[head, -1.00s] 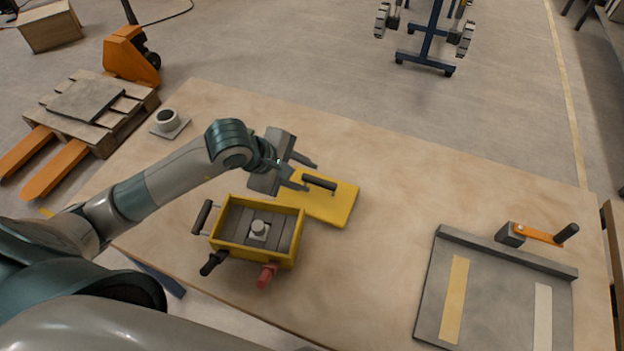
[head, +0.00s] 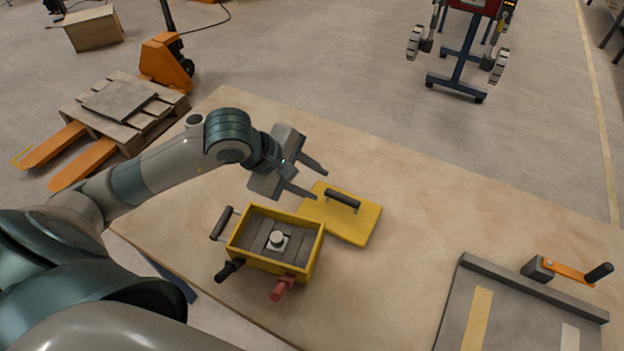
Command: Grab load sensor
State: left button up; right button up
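A yellow open box (head: 250,258) with grey inner walls stands on the table. Inside it sits a small light grey block with a round knob (head: 277,239), which may be the load sensor. A yellow lid (head: 362,228) with a black bar handle (head: 342,200) lies flat behind and right of the box. My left gripper (head: 320,182) is open and empty, its two fingers apart, above the table behind the box and left of the lid handle. My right gripper is not in view.
A grey round fitting (head: 194,120) is mostly hidden behind my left arm.

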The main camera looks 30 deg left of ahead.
aim_at(278, 243)
jog(key=u, duration=1.2)
